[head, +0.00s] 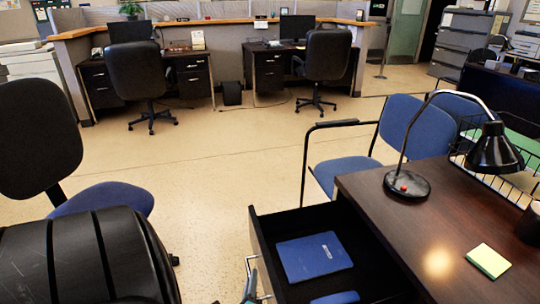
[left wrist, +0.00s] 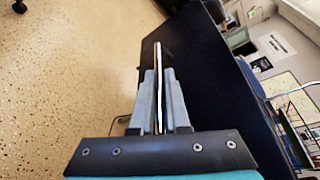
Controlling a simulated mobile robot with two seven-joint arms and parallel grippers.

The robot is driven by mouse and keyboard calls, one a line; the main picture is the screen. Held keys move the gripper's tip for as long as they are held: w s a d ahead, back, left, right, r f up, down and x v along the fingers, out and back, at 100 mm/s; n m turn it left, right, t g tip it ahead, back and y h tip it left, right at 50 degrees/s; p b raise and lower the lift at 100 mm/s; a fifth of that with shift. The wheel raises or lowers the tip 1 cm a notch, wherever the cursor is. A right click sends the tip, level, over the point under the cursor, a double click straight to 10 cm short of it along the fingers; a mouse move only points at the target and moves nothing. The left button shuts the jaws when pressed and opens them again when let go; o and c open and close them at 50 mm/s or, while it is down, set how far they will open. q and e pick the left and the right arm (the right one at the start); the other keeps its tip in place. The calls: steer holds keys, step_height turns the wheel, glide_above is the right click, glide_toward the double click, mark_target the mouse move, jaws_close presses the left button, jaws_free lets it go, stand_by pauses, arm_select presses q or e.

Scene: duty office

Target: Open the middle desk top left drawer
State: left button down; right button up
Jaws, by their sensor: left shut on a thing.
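The desk (head: 450,215) has a dark brown top and stands at the right of the head view. Its top left drawer (head: 335,225) is pulled out, its inside in plain view. A blue book (head: 313,257) lies flat in it, and part of a second blue item (head: 337,298) shows at the bottom edge. The metal handle (head: 250,268) is on the drawer's front. My left gripper (head: 250,288) is at the handle, mostly cut off by the frame. In the left wrist view its fingers (left wrist: 159,100) are closed around the thin handle (left wrist: 157,60). My right gripper is not seen.
A black lamp (head: 408,184), a yellow-green note pad (head: 489,261) and a wire basket (head: 505,180) are on the desk. Blue chairs (head: 415,125) stand behind it. A blue-seated chair (head: 105,198) is at the left. The floor between is clear.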

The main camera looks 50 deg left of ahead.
arm_select(q)
steer(key=shift+s+a+p, duration=0.1)
steer(key=shift+s+a, duration=0.15)
steer(key=shift+s, duration=0.5)
steer(key=shift+s+a+p, duration=0.1)
steer(key=shift+s+a, duration=0.2)
steer(key=shift+s, duration=0.4)
steer(key=shift+s+a+p, duration=0.1)
steer(key=shift+s+a, duration=0.15)
steer(key=shift+s, duration=0.5)
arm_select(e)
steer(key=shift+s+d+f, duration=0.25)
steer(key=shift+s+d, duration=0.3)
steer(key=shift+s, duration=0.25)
arm_select(q)
steer(key=c, duration=0.9)
jaws_free()
steer(key=shift+w, duration=0.1)
steer(key=p+v, duration=0.3)
steer(key=v, duration=1.2)
steer(key=shift+s, duration=0.2)
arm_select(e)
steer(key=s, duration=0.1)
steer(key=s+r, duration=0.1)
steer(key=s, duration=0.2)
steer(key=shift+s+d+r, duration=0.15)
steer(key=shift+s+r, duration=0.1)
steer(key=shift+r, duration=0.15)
